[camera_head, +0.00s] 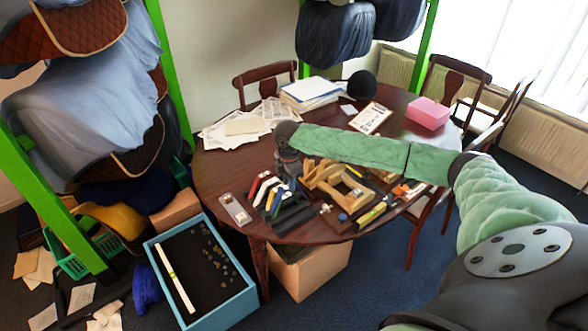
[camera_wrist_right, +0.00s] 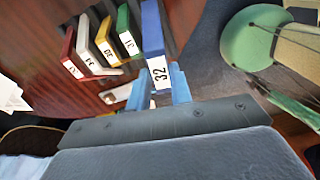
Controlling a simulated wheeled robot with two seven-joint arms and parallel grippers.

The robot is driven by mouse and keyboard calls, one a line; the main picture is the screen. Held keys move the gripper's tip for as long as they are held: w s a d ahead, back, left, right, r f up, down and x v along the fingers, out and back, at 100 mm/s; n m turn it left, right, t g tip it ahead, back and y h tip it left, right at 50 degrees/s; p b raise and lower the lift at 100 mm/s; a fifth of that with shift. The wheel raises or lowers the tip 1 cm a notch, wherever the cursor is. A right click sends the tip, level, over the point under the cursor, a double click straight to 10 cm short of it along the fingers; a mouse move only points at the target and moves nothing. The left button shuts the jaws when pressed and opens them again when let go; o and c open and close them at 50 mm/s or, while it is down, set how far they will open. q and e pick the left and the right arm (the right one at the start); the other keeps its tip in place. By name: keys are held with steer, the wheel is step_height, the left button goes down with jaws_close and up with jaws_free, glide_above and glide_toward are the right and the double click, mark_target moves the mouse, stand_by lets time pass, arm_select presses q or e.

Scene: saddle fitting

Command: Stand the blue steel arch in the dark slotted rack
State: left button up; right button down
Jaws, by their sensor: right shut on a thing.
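The blue steel arch (camera_wrist_right: 153,35), labelled 32, sits between the light blue fingers of my right gripper (camera_wrist_right: 160,88) in the right wrist view. The gripper is shut on it. In the head view my right gripper (camera_head: 288,172) points down over the near left part of the table; the held arch is mostly hidden there. The dark slotted rack (camera_head: 292,216) appears as a black shape just below the gripper. Red (camera_wrist_right: 68,50), white (camera_wrist_right: 83,38), yellow (camera_wrist_right: 104,44) and green (camera_wrist_right: 124,30) arches stand in a row beside the blue one. My left gripper is out of view.
Wooden blocks (camera_head: 345,190) and loose tools lie right of the rack on the table (camera_head: 225,170). A metal plate (camera_head: 236,209) lies to its left. Papers, a black helmet (camera_head: 362,85) and a pink box (camera_head: 428,113) are farther back. A blue-rimmed bin (camera_head: 215,312) stands on the floor.

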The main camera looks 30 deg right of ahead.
steer(key=shift+w+d+r+n+p, duration=0.15)
steer(key=shift+d+r+n+p, duration=0.1)
steer(key=shift+d+n, duration=0.25)
steer(key=shift+w+d+r+n+p, duration=0.1)
steer(key=shift+d+r+n, duration=0.2)
steer(key=shift+d, duration=0.35)
steer(key=shift+f+b, duration=0.6)
steer(key=shift+f, duration=0.15)
steer(key=shift+f+b, duration=0.7)
steer(key=shift+f, duration=0.15)
steer(key=shift+f+b, duration=0.6)
steer(key=shift+f, duration=0.15)
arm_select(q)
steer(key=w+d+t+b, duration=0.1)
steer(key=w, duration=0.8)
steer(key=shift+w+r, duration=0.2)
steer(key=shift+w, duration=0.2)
arm_select(e)
steer(key=shift+f, duration=1.6)
